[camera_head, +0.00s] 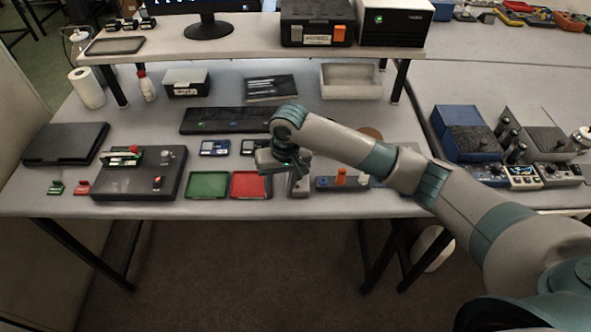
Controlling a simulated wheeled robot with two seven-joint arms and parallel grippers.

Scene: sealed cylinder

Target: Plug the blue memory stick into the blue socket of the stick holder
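What looks like the stick holder (352,184) is a low dark block on the front of the table, right of the red tray. An orange piece (341,176) stands upright on it, and a small blue patch (323,182) shows near its left end. I cannot make out the blue memory stick. My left gripper is out of view.
A green tray (207,184) and a red tray (250,184) lie left of my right gripper. A dark board (135,184) with small parts is farther left. A black keyboard (222,121) lies behind. A raised shelf (255,40) spans the back.

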